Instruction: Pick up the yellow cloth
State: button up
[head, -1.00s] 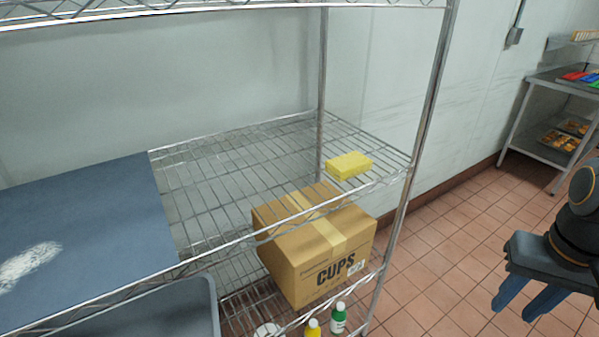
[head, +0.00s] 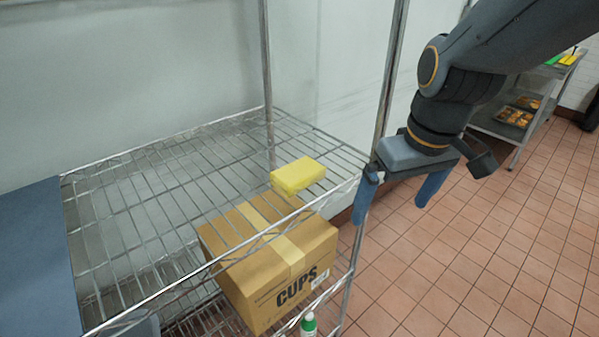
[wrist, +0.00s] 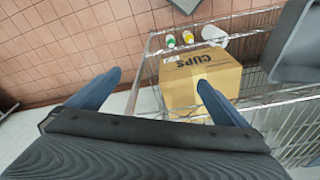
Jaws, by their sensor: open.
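The yellow cloth (head: 298,175) is a small folded block lying on the wire shelf (head: 150,205), near its right end. It is close to the shelf's front right post. My gripper (head: 395,205) is open and empty, pointing down to the right of the cloth, beside the post. One blue finger shows close to the post and I cannot tell whether they touch. In the wrist view the two blue fingers (wrist: 150,92) are spread wide with nothing between them. The cloth is not seen in the wrist view.
A cardboard box marked CUPS (head: 265,265) stands on the shelf below. Bottles (wrist: 180,39) stand beside it. The upright post (head: 388,85) stands between my gripper and the shelf.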

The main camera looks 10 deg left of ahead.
jog(key=s+a+r+n+y, duration=0.1)
jog(key=s+a+r+n, duration=0.1)
jog(key=a+r+n, duration=0.35)
jog(key=m+p, duration=0.1)
jog(key=p, duration=0.2)
send_over(298, 170)
jog(key=s+d, duration=0.2)
jog(key=shift+w+r, duration=0.2)
jog(key=shift+r, duration=0.2)
jog(key=shift+w+a, duration=0.25)
jog(key=shift+a, duration=0.05)
jog(key=shift+p+x, duration=0.4)
jog(key=shift+x, duration=2.15)
jog(key=c, duration=1.1)
jog(key=shift+r, duration=0.1)
